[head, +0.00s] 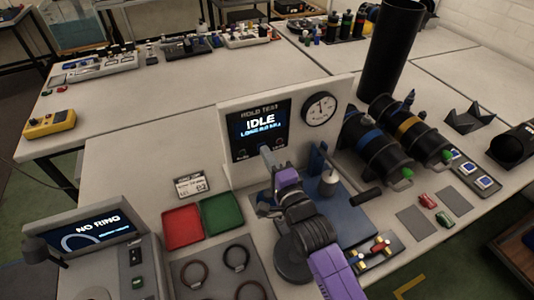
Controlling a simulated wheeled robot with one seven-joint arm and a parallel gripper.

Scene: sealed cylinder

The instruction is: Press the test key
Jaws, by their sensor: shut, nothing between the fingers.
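The hold test panel (285,115) stands upright at the middle of the table. Its screen (262,125) reads "IDLE" above a smaller line. Two small dark round keys sit below the screen, a left key (241,154) and a right key (280,142); their labels are too small to read, so I cannot tell which is the test key. My purple arm reaches up from the lower right.
A round gauge (320,109) is on the panel's right. A blue fixture with a lever handle (366,198) stands close right of my gripper. Black cylinders (378,145) lie further right. Red (182,226) and green (222,210) trays and a ring mat (190,288) lie left.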

